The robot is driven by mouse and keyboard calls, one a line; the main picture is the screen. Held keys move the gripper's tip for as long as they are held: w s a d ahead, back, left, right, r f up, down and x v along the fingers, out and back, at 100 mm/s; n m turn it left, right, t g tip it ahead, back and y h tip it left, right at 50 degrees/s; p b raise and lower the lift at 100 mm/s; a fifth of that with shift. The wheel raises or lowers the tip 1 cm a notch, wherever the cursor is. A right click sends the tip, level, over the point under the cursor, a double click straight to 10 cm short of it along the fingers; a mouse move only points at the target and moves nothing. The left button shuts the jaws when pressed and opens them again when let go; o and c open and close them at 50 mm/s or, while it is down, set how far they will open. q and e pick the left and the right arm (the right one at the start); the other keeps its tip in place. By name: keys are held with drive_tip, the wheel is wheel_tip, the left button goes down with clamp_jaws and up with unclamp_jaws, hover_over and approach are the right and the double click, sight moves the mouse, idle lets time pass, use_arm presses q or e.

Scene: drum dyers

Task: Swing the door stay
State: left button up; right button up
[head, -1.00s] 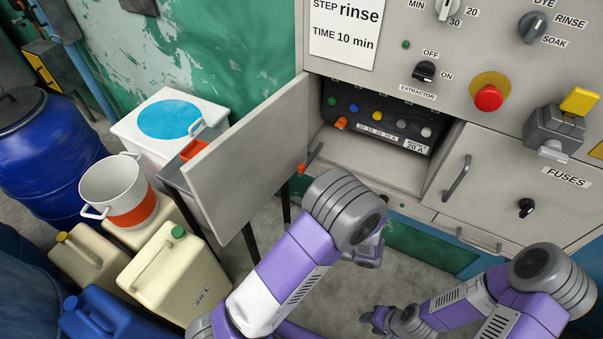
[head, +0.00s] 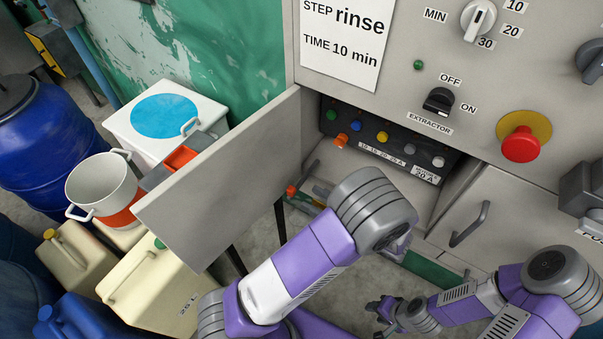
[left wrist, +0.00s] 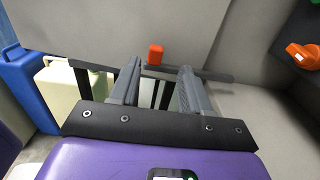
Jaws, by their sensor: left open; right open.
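The door stay (head: 303,177) is a thin grey bar with an orange-red tip, at the open compartment beside the hinged edge of the swung-out grey door (head: 220,175). In the left wrist view the stay (left wrist: 205,74) lies crosswise beyond my fingertips, its orange tip (left wrist: 155,53) standing up between them. My left gripper (left wrist: 158,70) is open around the tip's line; I cannot tell whether it touches. In the head view my left wrist hides most of that gripper. My right gripper (head: 380,311) is open and empty, low over the floor.
A fuse panel (head: 385,140) with coloured knobs and an orange switch (head: 341,141) is inside the compartment. A closed fuse door with a handle (head: 468,224) is at right. Jerrycans (head: 150,285), a white bucket (head: 100,183) and a blue drum (head: 40,140) stand at left.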

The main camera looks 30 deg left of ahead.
sight(295, 192)
use_arm(q)
drive_tip(key=a+b, duration=0.1)
drive_tip(key=a, duration=0.6)
drive_tip(key=shift+a+b, duration=0.2)
drive_tip(key=shift+b, duration=0.15)
drive_tip(key=shift+r, duration=0.1)
clamp_jaws()
